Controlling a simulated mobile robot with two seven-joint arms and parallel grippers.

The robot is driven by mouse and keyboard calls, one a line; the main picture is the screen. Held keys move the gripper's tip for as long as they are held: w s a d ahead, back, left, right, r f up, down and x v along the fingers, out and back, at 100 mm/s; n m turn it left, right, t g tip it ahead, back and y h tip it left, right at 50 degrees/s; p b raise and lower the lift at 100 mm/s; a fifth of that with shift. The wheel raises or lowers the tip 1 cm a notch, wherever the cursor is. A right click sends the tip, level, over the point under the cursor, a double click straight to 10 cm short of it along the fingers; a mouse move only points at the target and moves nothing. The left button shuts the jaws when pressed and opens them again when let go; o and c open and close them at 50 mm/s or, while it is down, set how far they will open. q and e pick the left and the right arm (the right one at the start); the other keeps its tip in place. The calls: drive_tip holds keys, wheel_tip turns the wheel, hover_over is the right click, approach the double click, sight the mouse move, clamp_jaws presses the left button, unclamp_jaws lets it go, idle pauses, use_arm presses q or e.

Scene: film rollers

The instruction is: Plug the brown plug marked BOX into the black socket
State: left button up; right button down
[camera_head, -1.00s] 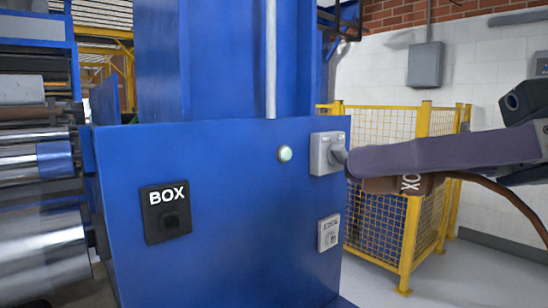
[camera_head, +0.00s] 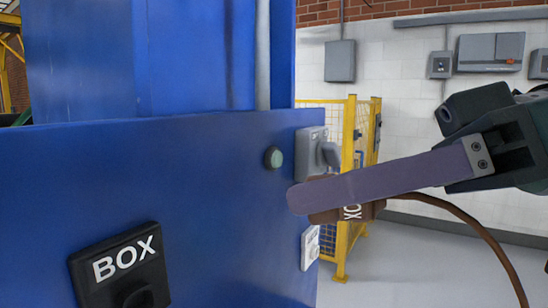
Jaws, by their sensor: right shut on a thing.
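The black socket (camera_head: 118,270), marked BOX in white, is on the blue panel (camera_head: 215,215) at the lower left; its bottom is cut off by the picture edge. My right gripper (camera_head: 305,198) comes in from the right and is shut on the brown plug (camera_head: 360,211). Part of the marking on the plug shows, and a purple-grey finger covers much of it. The plug is held in front of the panel's right part, up and to the right of the black socket and apart from it. A brown cable (camera_head: 470,228) trails from the plug to the right. My left gripper is not in view.
A grey switch box with a handle (camera_head: 312,155) and a round green button (camera_head: 273,158) sit on the panel near its right edge. A white socket (camera_head: 310,247) is below them. A yellow mesh fence (camera_head: 345,250) stands behind. The panel between plug and black socket is clear.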

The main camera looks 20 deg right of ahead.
drive_tip(key=a+f+n+g+h+b, duration=0.5)
drive_tip(key=a+f+n+g+h, duration=0.3)
drive_tip(key=a+f, duration=0.8)
drive_tip(key=w+d+f+n+h+b, duration=0.1)
drive_tip(key=d+f+h+b, duration=0.1)
drive_tip(key=f, duration=0.5)
drive_tip(key=w+d+f+n+t+h+b, duration=0.1)
drive_tip(key=d+f+n+h+b, duration=0.1)
drive_tip(key=d+f+b, duration=0.2)
drive_tip(key=w+d+f+n+h+b, duration=0.1)
drive_tip(key=d+f+n+h+b, duration=0.1)
drive_tip(key=d+f, duration=0.4)
drive_tip(key=shift+w+d+f+h+b, duration=0.15)
drive_tip(key=shift+f+b, duration=0.1)
drive_tip(key=shift+f, duration=0.4)
drive_tip(key=shift+w+d+f+h+b, duration=0.1)
drive_tip(key=shift+f+b, duration=0.1)
drive_tip(key=shift+f, duration=0.5)
drive_tip(key=shift+w+d+f+h+b, duration=0.15)
drive_tip(key=shift+f+b, duration=0.1)
drive_tip(key=shift+f, duration=0.4)
drive_tip(key=shift+s+f+b, duration=0.1)
drive_tip(key=shift+f+b, duration=0.6)
drive_tip(key=shift+f, duration=0.45)
